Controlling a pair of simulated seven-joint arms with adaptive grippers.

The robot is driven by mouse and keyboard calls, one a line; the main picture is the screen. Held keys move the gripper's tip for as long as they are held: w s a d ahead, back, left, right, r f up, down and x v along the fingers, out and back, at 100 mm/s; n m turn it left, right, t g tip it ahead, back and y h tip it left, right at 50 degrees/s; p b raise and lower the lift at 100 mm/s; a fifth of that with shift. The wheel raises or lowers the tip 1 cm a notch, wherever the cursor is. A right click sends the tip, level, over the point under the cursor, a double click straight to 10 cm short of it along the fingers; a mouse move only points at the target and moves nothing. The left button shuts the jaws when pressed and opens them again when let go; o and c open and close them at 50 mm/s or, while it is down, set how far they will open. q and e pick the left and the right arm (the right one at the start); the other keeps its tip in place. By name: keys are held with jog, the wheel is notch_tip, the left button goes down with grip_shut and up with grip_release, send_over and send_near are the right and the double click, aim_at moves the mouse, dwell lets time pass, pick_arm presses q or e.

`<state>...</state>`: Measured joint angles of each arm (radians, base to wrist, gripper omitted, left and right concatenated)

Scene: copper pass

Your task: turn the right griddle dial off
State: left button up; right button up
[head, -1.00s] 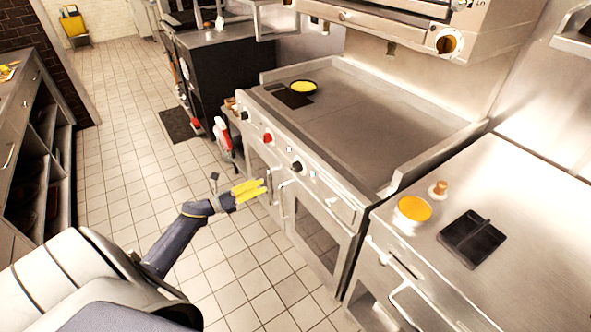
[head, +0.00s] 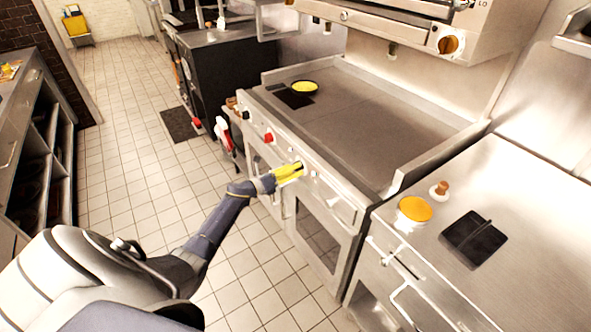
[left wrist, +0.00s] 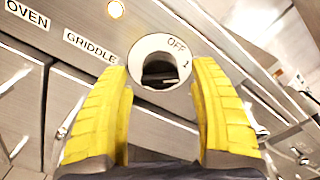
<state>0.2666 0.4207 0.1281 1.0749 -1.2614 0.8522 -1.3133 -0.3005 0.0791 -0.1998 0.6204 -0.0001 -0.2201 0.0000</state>
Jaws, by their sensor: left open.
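The right griddle dial shows in the left wrist view as a white ring marked OFF (left wrist: 148,45) around a dark knob (left wrist: 160,68). The label GRIDDLE (left wrist: 90,47) is left of it. I cannot tell the knob's setting. My left gripper (left wrist: 160,72) is open, with one yellow finger on each side of the dial. Whether they touch the knob is unclear. In the head view the left gripper (head: 303,167) is at the front panel (head: 325,188) and covers this dial. My right gripper is not in view.
Oven doors and handles lie below the panel. A counter (head: 520,210) at right holds a yellow-topped container (head: 415,208) and a black square pan (head: 473,238).

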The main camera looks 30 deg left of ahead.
pick_arm(q)
jog(key=shift+w+d, duration=0.2)
jog(key=shift+w, duration=0.3)
grip_shut()
dwell(0.3)
